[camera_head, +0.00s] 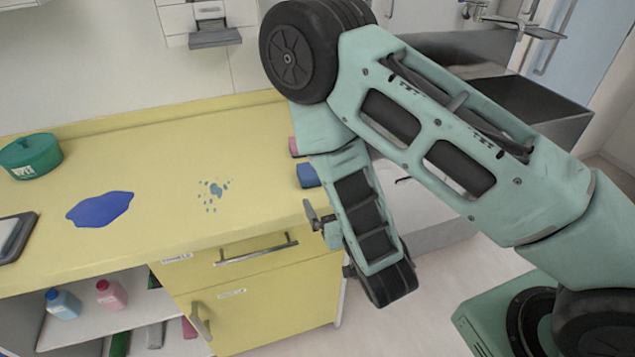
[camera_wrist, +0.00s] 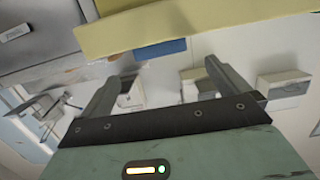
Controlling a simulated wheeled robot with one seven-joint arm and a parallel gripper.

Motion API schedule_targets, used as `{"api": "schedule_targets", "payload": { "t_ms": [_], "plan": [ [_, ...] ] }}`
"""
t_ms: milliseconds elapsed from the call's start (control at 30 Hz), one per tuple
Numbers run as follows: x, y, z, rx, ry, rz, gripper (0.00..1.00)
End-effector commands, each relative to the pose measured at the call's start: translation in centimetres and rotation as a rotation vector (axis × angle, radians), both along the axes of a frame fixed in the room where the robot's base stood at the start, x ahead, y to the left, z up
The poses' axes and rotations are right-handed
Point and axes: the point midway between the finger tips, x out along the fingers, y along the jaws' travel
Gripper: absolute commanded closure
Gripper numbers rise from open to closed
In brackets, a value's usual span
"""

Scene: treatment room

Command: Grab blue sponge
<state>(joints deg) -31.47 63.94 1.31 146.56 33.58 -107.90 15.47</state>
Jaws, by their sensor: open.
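The blue sponge (camera_head: 308,175) lies at the right end of the yellow counter, partly hidden behind my arm. In the wrist view the blue sponge (camera_wrist: 160,49) shows as a blue strip at the counter's edge, beyond and roughly between my fingers. My gripper (camera_head: 317,219) is in front of the counter's right end, a little below the sponge in the picture. In the wrist view my gripper (camera_wrist: 160,72) has its two fingers wide apart with nothing between them. It is apart from the sponge.
The yellow counter (camera_head: 160,140) has a blue puddle (camera_head: 100,209), blue splatter (camera_head: 214,194), a green round container (camera_head: 31,156) and a dark tray (camera_head: 14,237). A pink object (camera_head: 293,147) is behind the sponge. Drawer handles (camera_head: 256,249) stick out below. A sink (camera_head: 530,105) stands right.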

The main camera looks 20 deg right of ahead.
Motion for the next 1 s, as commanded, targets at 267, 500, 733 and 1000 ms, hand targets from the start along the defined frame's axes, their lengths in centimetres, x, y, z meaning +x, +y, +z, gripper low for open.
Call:
{"api": "schedule_targets", "payload": {
  "t_ms": [267, 500, 733, 1000],
  "plan": [
    [2.7, -0.1, -0.9, 0.002, -0.005, -0.002, 0.0],
    [6.6, -0.1, -0.8, 0.0, 0.0, -0.003, 0.0],
    [8.2, -0.1, -1.0, 0.0, 0.001, -0.002, 0.0],
    [11.9, -0.1, -1.5, 0.0, -0.001, -0.002, 0.0]
  ]
}}
